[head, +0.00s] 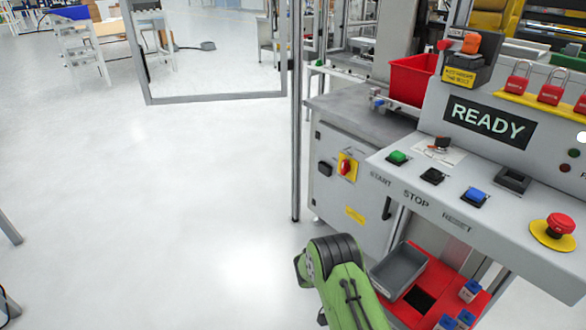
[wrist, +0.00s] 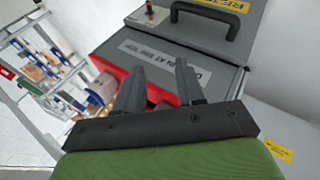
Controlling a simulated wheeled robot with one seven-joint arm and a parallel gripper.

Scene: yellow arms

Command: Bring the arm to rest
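My green arm (head: 350,290) rises from the bottom edge of the head view, with a dark joint at its top, just left of a red tray on the machine's lower part. My gripper does not show clearly there. In the wrist view my gripper (wrist: 160,78) has its two dark fingers spread apart, and I see nothing held between them. Beyond the fingers are a grey surface with a black handle (wrist: 208,14) and a red edge. I cannot tell whether the fingers touch anything.
The control panel at right has a READY display (head: 489,122), a green button (head: 398,157), a blue button (head: 474,196) and a red emergency button (head: 560,224). A grey bin (head: 398,270) sits on the red tray. A post (head: 295,110) stands left of the cabinet. Open floor lies left.

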